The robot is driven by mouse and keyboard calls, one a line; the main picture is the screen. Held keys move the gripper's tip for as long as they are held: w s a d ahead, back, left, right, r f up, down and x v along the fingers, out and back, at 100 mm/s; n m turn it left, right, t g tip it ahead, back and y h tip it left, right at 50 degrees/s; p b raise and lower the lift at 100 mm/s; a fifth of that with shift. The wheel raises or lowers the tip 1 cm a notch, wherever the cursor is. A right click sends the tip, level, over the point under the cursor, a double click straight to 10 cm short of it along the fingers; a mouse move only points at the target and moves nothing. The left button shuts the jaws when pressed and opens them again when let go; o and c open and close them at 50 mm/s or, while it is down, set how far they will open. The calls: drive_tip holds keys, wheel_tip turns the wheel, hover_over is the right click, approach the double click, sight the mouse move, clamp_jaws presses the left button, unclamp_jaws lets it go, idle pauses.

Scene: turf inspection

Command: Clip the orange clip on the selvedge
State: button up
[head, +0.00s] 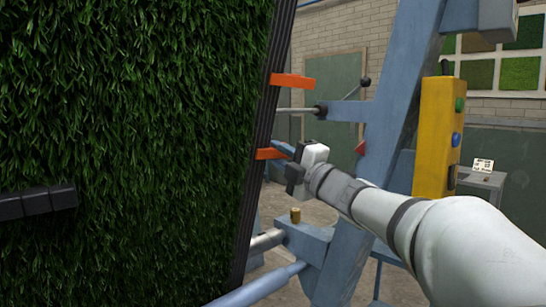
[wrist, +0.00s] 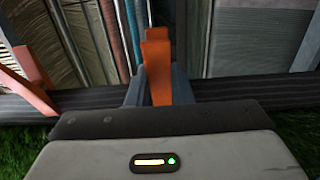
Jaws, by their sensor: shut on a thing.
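The selvedge is a dark ribbed strip (head: 261,120) along the right edge of the green turf. It crosses the wrist view (wrist: 255,95) from side to side. My gripper (head: 284,150) is shut on an orange clip (head: 267,154), whose left end lies over the selvedge in the head view. In the wrist view the clip (wrist: 157,65) stands between the two grey fingers (wrist: 157,88), its near end over the strip. Whether its jaws grip the edge is hidden. A second orange clip (head: 293,80) sits on the selvedge higher up, and shows at left in the wrist view (wrist: 28,75).
A blue frame (head: 395,90) stands right of the turf, with a rod (head: 295,111) reaching toward the edge between the clips. A yellow control box (head: 437,135) is on the frame. A brass-coloured knob (head: 296,215) sits below my gripper. A black bar (head: 35,202) crosses the turf at left.

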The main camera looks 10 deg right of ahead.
idle(0.3)
drive_tip(key=o, duration=0.7)
drive_tip(key=shift+s+d, duration=0.1)
drive_tip(key=shift+s, duration=0.05)
drive_tip(key=shift+o, duration=1.3)
